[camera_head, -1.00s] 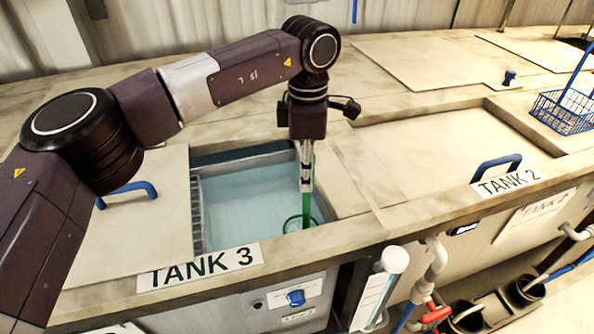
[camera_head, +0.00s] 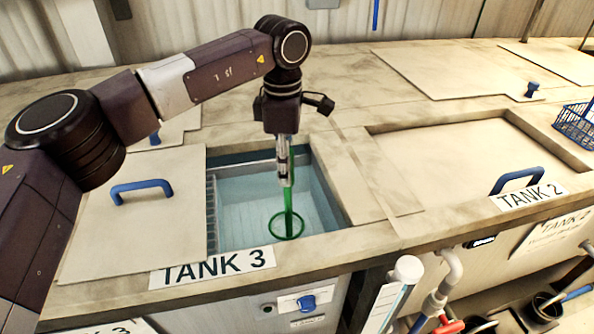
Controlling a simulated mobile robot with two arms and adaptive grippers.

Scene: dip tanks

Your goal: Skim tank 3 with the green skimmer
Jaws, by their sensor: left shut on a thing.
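Tank 3 (camera_head: 330,207) is open, with pale blue liquid inside and a "TANK 3" label (camera_head: 212,267) on its front edge. Its lid (camera_head: 140,225) with a blue handle lies to the left of the opening. My left gripper (camera_head: 285,182) points down over the tank and is shut on the green skimmer (camera_head: 288,226). The skimmer's handle runs down from the jaws, and its round hoop is low inside the opening, near the front. I cannot tell how deep the hoop is in the liquid. My right gripper is not in view.
Tank 2's lid (camera_head: 450,165) with a blue handle is to the right, its label (camera_head: 527,196) in front. A blue wire basket (camera_head: 578,125) stands at the far right. Pipes and a white cylinder (camera_head: 408,270) are below the front edge.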

